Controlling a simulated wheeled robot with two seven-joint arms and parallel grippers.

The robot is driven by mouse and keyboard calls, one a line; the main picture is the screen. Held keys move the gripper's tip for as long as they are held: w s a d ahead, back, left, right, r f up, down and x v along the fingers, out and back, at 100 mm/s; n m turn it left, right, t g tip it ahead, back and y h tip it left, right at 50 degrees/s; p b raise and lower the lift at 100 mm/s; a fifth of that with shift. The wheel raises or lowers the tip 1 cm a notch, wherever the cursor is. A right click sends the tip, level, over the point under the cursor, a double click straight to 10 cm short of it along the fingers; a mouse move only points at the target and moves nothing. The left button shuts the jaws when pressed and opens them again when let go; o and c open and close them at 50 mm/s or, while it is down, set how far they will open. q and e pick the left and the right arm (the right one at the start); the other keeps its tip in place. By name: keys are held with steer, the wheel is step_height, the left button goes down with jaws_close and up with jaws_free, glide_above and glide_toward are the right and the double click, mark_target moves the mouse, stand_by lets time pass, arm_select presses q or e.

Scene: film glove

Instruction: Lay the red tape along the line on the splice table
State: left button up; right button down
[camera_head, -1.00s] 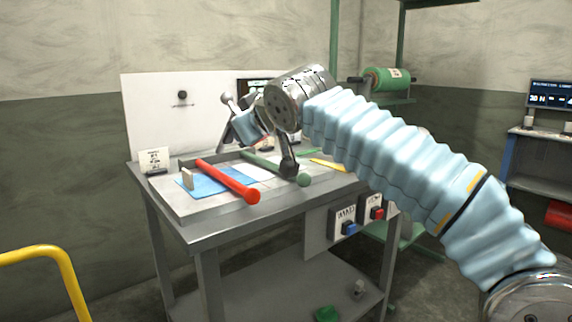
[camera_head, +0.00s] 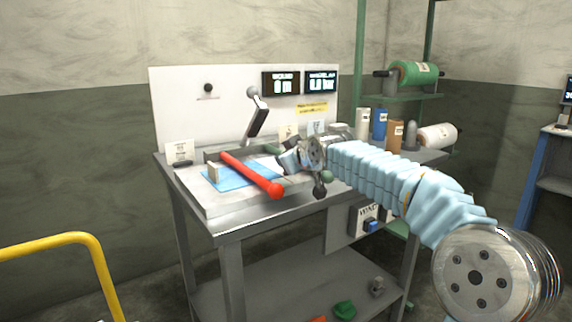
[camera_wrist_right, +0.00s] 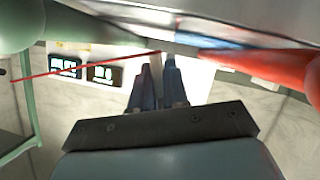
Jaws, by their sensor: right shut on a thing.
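The splice table (camera_head: 222,206) has a grey plate on top. A red rod (camera_head: 250,174) lies across a blue sheet (camera_head: 226,181) on it. My right gripper (camera_head: 284,160) is low over the plate, just right of the red rod. In the right wrist view, the gripper (camera_wrist_right: 158,62) is shut, with a thin red tape (camera_wrist_right: 85,66) stretching from its fingertips to the left. The red rod (camera_wrist_right: 265,66) is close on the right there. I cannot make out the line on the table; my gripper hides part of the plate. My left gripper is out of view.
A green rod (camera_head: 327,176) is mostly hidden behind my right gripper. A ball-tipped lever (camera_head: 256,118) stands behind the plate, before a white panel (camera_head: 190,108) with displays. A yellow rail (camera_head: 100,275) stands front left.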

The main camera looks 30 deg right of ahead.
steer(key=shift+f, duration=0.75)
steer(key=shift+f, duration=0.25)
steer(key=c, duration=1.1)
jaws_free()
steer(key=shift+r, duration=0.1)
steer(key=b+v, duration=0.2)
steer(key=v, duration=1.2)
